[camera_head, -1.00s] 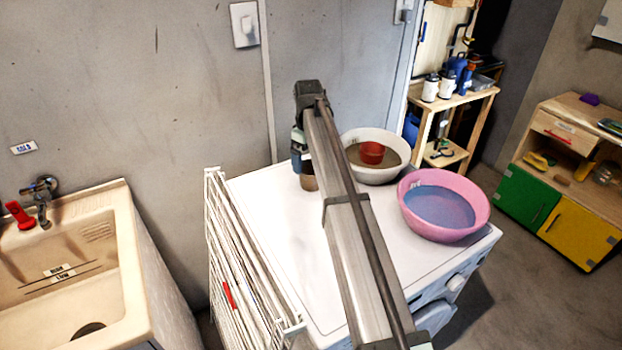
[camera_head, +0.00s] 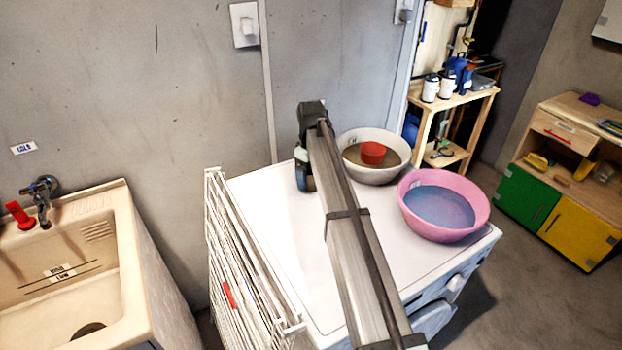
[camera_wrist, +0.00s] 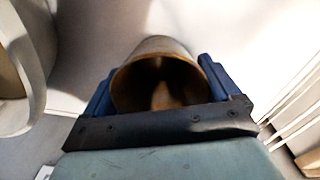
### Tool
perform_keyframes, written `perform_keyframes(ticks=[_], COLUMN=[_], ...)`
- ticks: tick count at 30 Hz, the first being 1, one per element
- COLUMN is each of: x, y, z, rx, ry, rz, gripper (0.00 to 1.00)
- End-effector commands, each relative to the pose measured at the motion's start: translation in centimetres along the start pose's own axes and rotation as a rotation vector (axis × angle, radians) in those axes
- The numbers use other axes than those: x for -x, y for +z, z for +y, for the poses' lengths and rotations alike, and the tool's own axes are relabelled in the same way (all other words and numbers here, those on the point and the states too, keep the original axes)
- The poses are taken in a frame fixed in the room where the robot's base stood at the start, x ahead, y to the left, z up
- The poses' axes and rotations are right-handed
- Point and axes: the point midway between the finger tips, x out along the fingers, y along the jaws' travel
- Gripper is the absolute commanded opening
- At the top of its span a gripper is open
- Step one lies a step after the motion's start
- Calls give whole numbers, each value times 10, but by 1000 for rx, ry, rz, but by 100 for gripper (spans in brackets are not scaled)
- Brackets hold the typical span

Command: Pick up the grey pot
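A round pot (camera_wrist: 160,85) with a brownish-grey look and an open, hollow top shows in the wrist view, between my gripper's two blue fingers. My gripper (camera_wrist: 158,80) is spread wide, with one finger on each side of the pot. Whether the fingers touch its wall is hard to tell. In the head view my gripper (camera_head: 305,182) is low over the back left of the white machine top (camera_head: 285,235). There my gripper and arm hide the pot.
A pale basin (camera_head: 398,172) holding a red pot (camera_head: 372,153) stands right of my gripper, against the wall side. A pink basin (camera_head: 478,205) stands at the right front. A white drying rack (camera_head: 225,230) lines the machine's left side.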

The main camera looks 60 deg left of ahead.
Motion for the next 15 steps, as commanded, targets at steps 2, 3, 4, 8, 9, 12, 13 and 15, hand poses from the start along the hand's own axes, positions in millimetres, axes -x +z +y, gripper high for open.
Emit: perform_keyframes(ticks=[2, 3, 4, 8, 9, 12, 13, 15], x=[0, 0, 0, 0, 0, 0, 0, 1], y=[0, 0, 0, 0, 0, 0, 0, 0], z=[0, 0, 0, 0, 0, 0, 0, 0], rx=[0, 0, 0, 0, 0, 0, 0, 0], ry=[0, 0, 0, 0, 0, 0, 0, 0], rz=[0, 0, 0, 0, 0, 0, 0, 0], gripper=[82, 78, 75, 63, 59, 59, 59, 59])
